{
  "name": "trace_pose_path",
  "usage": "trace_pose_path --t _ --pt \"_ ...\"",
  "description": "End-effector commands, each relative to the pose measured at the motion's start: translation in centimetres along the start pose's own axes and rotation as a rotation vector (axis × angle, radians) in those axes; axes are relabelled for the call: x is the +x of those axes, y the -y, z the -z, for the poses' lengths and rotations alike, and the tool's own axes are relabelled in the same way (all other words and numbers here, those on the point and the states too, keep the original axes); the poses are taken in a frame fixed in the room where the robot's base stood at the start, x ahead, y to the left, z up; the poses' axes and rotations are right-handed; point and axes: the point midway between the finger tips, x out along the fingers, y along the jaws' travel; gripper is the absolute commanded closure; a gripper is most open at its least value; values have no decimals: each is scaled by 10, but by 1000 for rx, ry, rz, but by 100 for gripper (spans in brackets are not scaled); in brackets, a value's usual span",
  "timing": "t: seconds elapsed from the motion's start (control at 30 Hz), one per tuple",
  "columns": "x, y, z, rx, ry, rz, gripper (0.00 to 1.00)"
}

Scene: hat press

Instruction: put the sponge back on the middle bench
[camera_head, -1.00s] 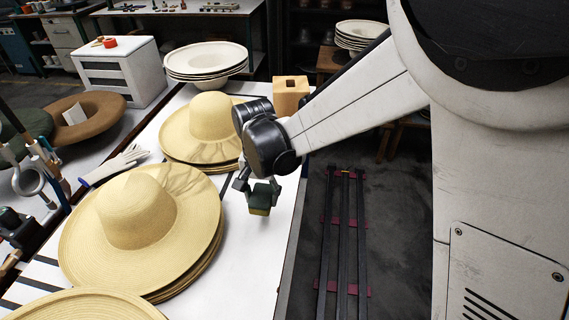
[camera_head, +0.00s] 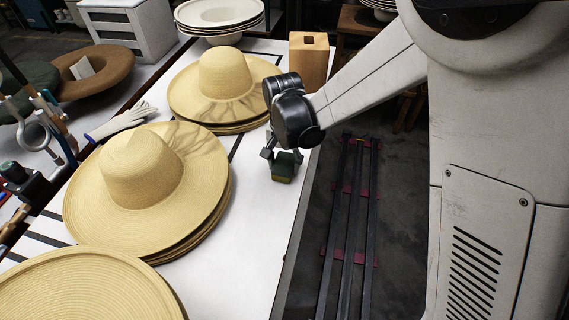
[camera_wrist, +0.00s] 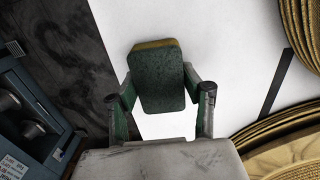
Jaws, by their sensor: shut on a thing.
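The sponge (camera_head: 284,167), dark green with a yellow layer, hangs below my wrist in the head view. My gripper (camera_head: 282,158) is shut on it. In the wrist view the sponge (camera_wrist: 157,82) sits between the two fingers of my gripper (camera_wrist: 159,97), its yellow edge at the top. The white middle bench (camera_head: 262,215) lies beneath it, and the sponge is over the strip between the hat stacks and the bench's right edge. I cannot tell whether it touches the surface.
Straw hat stacks (camera_head: 150,190) and (camera_head: 222,85) stand left of my gripper. A wooden block (camera_head: 308,60) with a slot stands behind it. A white glove (camera_head: 117,122) lies at the bench's left side. Dark floor rails (camera_head: 350,220) run right of the bench. The front right strip is bare.

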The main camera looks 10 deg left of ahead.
Motion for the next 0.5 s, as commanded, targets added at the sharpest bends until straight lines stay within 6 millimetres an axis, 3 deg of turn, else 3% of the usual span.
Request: trace_pose_path --t 0.13,0.17,0.27,0.5 --pt "4 0 0 0 0 0 79" --pt "3 0 0 0 0 0 54" --pt "3 0 0 0 0 0 40" --pt "3 0 0 0 0 0 38"
